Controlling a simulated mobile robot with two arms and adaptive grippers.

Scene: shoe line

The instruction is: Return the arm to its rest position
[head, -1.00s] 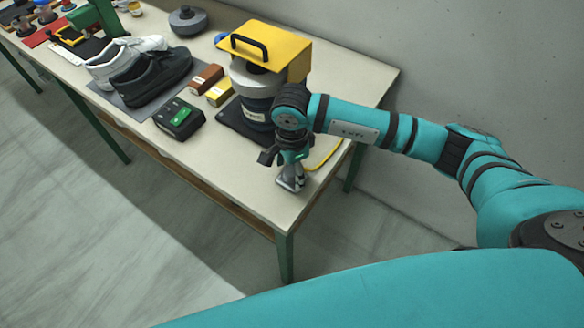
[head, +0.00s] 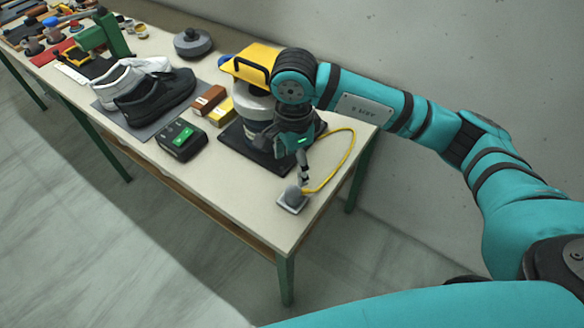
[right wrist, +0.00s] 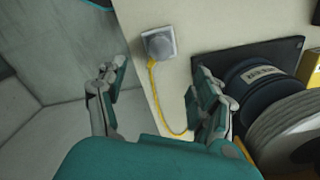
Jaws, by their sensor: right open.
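My right gripper (head: 304,168) is above the right end of the table, beside the yellow-topped machine. In the right wrist view its fingers (right wrist: 158,88) are spread apart with nothing between them. A small square socket with a round grey plug (head: 292,198) lies on the table below the gripper; it also shows in the right wrist view (right wrist: 160,43). A yellow cord (head: 347,150) runs from the plug toward the machine. My left gripper is in neither view.
The machine with its yellow cover (head: 250,62) stands close to my right arm. The table's front right corner (head: 262,225) is bare.

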